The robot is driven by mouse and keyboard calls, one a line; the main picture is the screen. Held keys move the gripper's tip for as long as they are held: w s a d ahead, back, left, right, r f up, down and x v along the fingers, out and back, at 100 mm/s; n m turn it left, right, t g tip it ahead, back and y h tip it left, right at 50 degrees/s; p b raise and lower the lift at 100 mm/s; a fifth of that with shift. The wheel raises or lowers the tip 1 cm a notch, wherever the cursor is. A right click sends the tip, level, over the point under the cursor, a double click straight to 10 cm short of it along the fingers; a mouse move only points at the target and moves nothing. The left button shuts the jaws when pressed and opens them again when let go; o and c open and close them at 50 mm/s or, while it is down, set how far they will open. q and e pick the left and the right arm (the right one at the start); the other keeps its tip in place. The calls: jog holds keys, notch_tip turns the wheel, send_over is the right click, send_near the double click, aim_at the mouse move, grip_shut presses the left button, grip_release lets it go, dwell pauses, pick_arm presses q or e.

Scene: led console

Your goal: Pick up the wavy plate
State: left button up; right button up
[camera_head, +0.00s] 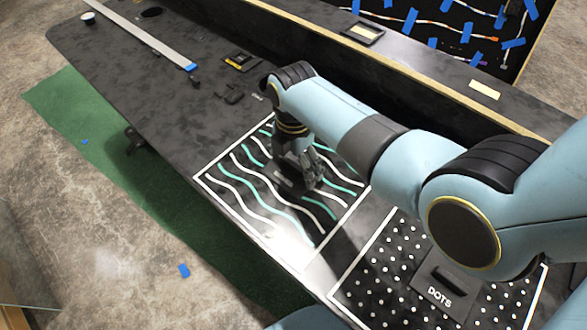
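The wavy plate (237,200) is a black square with a white border and white and teal wavy lines. It lies on the dark console top, near the middle of the camera_head view. My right gripper (308,178) points down over the plate's right half, at a dark block that looks like its handle (286,180). The fingers are small and partly hidden by my own wrist, so I cannot tell if they touch or grip the handle. My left gripper is not in view.
A black plate with white dots (375,285), labelled DOTS, lies just right of the wavy plate, under my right forearm. A long grey strip (140,36) and small black parts (229,93) lie farther back. The console's left edge drops to a green mat (75,120).

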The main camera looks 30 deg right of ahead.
jog(key=c, duration=1.6)
jog(key=shift+c, duration=0.8)
jog(key=shift+r, duration=0.15)
